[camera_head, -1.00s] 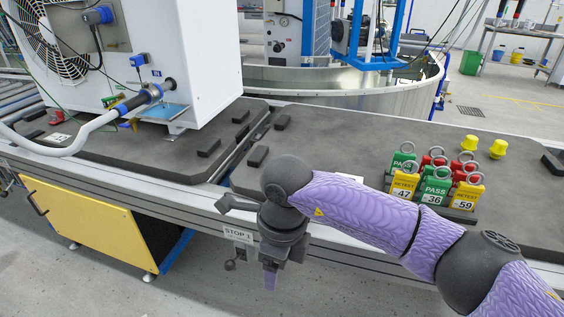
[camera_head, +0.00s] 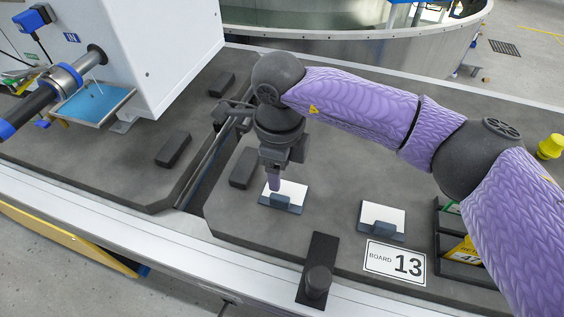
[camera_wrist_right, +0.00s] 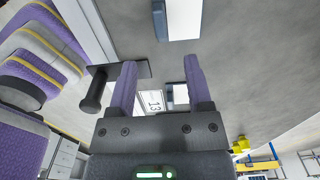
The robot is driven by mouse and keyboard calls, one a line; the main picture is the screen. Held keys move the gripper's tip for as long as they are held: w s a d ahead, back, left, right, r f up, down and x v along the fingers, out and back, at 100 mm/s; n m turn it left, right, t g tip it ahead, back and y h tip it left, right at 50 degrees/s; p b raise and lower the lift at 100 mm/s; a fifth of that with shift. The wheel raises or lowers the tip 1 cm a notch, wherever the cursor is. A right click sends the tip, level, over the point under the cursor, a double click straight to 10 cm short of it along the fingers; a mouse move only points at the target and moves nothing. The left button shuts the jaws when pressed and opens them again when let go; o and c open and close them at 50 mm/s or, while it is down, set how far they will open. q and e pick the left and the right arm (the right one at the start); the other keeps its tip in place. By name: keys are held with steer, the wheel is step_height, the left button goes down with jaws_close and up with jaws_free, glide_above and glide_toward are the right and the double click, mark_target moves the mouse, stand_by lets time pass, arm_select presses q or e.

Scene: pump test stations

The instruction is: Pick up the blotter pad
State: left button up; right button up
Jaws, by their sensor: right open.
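Two white pads, each with a blue-grey block at its front edge, lie on the dark grey board; either could be the blotter pad. The left pad (camera_head: 290,190) is right under my right gripper (camera_head: 274,180) in the head view; the right pad (camera_head: 384,216) lies beside it. In the right wrist view, one white pad (camera_wrist_right: 184,18) lies beyond the fingertips, and the other (camera_wrist_right: 181,94) shows between the fingers. My right gripper (camera_wrist_right: 159,72) is open with nothing between its fingertips; touching cannot be told. My left gripper is out of view.
Black blocks (camera_head: 243,167) stand left. A rack with coloured tags (camera_head: 462,250) is partly behind my arm. A white machine (camera_head: 160,50) stands back left.

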mark_target(280, 197)
step_height(280, 197, down, 10)
steer(key=b, duration=0.6)
steer(key=shift+f, duration=0.15)
steer(key=shift+r, duration=0.25)
steer(key=shift+c, duration=0.9)
steer(key=c, duration=0.5)
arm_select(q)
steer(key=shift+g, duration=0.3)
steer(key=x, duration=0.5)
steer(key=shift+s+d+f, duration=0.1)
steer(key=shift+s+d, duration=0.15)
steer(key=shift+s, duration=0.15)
arm_select(e)
jaws_close()
